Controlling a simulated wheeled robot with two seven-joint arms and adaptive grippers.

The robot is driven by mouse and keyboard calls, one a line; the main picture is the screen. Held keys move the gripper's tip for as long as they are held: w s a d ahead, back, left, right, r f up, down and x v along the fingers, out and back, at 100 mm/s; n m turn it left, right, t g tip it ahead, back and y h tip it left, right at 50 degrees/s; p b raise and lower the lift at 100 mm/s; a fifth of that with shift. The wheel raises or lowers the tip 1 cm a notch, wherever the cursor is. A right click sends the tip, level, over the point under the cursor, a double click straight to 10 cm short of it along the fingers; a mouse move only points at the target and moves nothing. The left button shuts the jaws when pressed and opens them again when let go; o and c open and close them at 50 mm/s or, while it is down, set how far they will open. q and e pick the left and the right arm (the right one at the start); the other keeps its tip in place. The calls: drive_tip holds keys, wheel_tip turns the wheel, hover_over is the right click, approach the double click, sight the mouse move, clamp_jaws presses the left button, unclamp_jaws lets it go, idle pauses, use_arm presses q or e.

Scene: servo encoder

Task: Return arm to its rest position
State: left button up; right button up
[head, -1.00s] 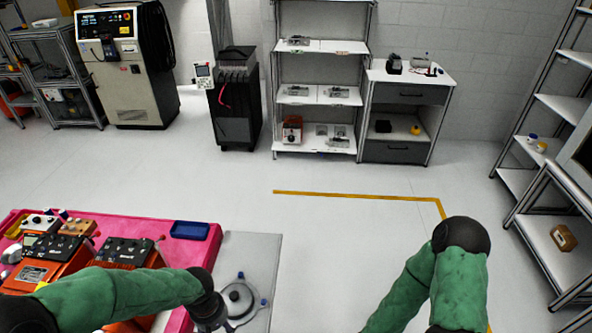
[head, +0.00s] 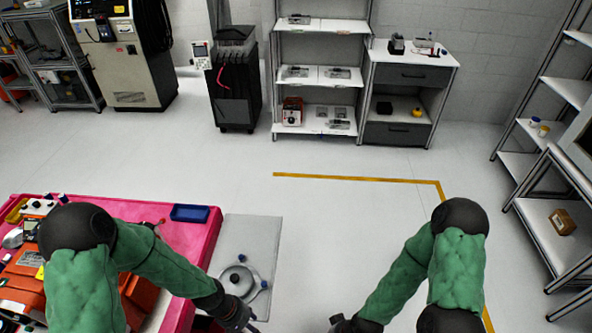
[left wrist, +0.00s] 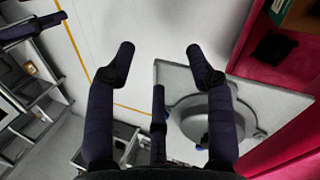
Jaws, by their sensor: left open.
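My left arm comes in from the left in the head view, bent at a dark elbow, its green sleeve over the red workbench (head: 190,245). My left gripper (head: 245,325) is at the bottom edge, just below the round grey fixture (head: 238,279). In the left wrist view the left gripper (left wrist: 158,62) has its fingers wide apart with nothing between them. The round fixture (left wrist: 208,122) shows beyond the fingers on the right. My right arm is bent at lower right, its dark wrist low near the bottom edge; its fingers are not clearly visible.
The fixture sits on a grey plate (head: 262,232) beside the workbench, which holds orange machines and a blue tray (head: 190,213). Shelves (head: 323,85) and a cabinet (head: 408,90) stand at the back. The floor (head: 345,235) between the arms is clear.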

use_arm(q)
drive_tip(key=s+d+f+m+b, duration=0.1)
drive_tip(key=f+b, duration=0.3)
drive_tip(key=f, duration=0.4)
drive_tip(key=s+d+f+m+b, duration=0.1)
drive_tip(key=s+d+f+b, duration=0.1)
drive_tip(key=f+b, duration=0.2)
wheel_tip(320, 180, down, 4)
drive_tip(key=shift+d+r+m+t, duration=0.1)
drive_tip(key=shift+d+m+t, duration=0.2)
drive_tip(key=shift+t, duration=0.1)
drive_tip(key=shift+s, duration=0.1)
idle(0.4)
